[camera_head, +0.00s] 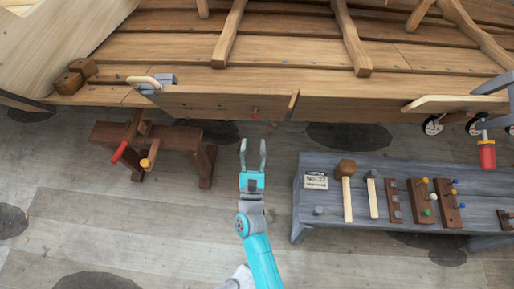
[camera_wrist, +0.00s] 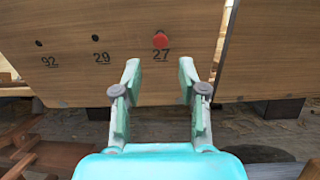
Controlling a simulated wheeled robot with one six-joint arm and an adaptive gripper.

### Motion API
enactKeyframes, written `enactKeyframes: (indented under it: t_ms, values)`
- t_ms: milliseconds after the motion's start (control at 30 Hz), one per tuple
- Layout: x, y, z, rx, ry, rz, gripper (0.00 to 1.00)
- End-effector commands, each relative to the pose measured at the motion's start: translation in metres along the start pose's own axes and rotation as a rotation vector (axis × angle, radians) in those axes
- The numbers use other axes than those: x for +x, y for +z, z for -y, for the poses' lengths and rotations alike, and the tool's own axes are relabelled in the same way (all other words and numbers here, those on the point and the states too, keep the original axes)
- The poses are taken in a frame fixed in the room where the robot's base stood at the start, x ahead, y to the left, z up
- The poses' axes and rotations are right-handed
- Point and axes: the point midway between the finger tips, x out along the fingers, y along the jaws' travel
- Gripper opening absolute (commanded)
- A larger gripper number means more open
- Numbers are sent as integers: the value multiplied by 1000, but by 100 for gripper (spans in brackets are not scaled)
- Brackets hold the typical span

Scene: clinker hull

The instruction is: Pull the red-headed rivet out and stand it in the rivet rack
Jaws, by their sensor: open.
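The red-headed rivet (camera_wrist: 160,40) sits in the hull plank above the number 27. In the head view its small red head (camera_head: 255,113) shows on the plank's side face. My gripper (camera_head: 253,147) is open and empty, pointing at the plank just short of the rivet. In the wrist view the fingertips (camera_wrist: 159,70) are spread to either side, a little below the rivet head and apart from it. Brown wooden racks (camera_head: 424,216) with coloured-headed pegs stand on the grey bench at the right; I cannot tell which is the rivet rack.
Dark holes marked 92 and 29 are left of the rivet. The grey bench (camera_head: 345,215) also bears a "No. 27" card (camera_head: 316,180), a mallet (camera_head: 346,180) and a hammer (camera_head: 372,195). A brown sawhorse (camera_head: 170,134) with clamps stands left. Floor between sawhorse and bench is clear.

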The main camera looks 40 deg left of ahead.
Motion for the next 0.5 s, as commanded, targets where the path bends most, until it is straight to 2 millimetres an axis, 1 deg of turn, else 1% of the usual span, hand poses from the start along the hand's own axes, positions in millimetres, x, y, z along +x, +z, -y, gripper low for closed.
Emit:
enactKeyframes:
  t_ms: [500]
  values:
    - [52,0,1,-3,-2,1,42]
